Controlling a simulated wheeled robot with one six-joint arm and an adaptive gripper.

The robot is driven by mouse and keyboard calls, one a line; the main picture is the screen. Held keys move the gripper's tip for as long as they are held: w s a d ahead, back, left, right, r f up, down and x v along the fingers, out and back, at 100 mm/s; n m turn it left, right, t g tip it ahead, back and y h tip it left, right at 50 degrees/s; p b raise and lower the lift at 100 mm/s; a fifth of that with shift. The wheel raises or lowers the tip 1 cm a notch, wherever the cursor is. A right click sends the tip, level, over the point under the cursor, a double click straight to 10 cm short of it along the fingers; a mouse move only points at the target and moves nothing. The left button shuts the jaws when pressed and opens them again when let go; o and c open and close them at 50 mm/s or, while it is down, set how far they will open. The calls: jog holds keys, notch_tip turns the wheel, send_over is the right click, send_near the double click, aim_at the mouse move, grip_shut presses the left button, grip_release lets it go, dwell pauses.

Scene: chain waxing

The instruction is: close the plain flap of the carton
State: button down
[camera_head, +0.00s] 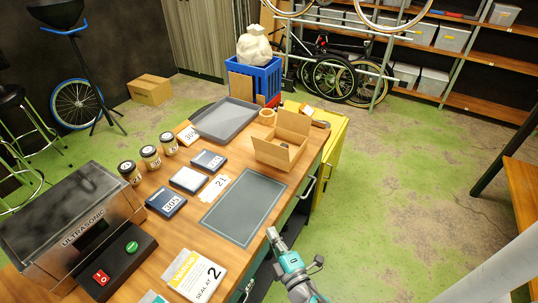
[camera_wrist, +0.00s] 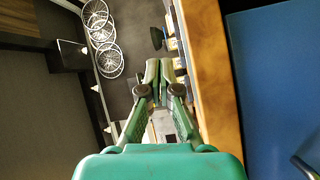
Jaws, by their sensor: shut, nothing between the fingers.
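The small brown carton (camera_head: 265,152) stands open at the right far part of the workbench. One flap stands up at its back and another slants out at its front. I cannot tell which flap is the plain one. Something small and dark shows inside, too small to name. My gripper (camera_head: 271,232) is off the bench's right edge, nearer than the carton and well apart from it. In the wrist view my gripper (camera_wrist: 159,66) has its fingertips together with nothing between them. I cannot make out the carton in the wrist view.
A dark grey mat (camera_head: 244,207) lies between my gripper and the carton. A grey tray (camera_head: 226,120), a tape roll (camera_head: 267,116), jars and small boxes share the bench. A blue crate (camera_head: 259,78) with a sack stands behind. The green floor to the right is free.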

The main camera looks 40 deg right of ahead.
jog(key=w+d+r+n+h, duration=0.1)
jog(key=w+d+r, duration=0.1)
jog(key=w+d, duration=0.1)
jog(key=w+d+r+n+h, duration=0.1)
jog(key=w+d+r, duration=0.1)
jog(key=w, duration=0.1)
jog(key=w+d+r+n+h, duration=0.1)
jog(key=w+d+r, duration=0.1)
jog(key=w+d, duration=0.1)
jog(key=shift+w+d+t, duration=0.3)
jog(key=shift+w+t, duration=0.1)
jog(key=shift+w, duration=0.05)
send_near(267, 142)
jog(key=w, duration=0.5)
jog(key=shift+w+d+r, duration=0.15)
jog(key=shift+d, duration=0.4)
jog(key=shift+w+d+r, duration=0.1)
jog(key=shift+d, duration=0.45)
jog(key=shift+d, duration=0.15)
jog(key=shift+r, duration=0.15)
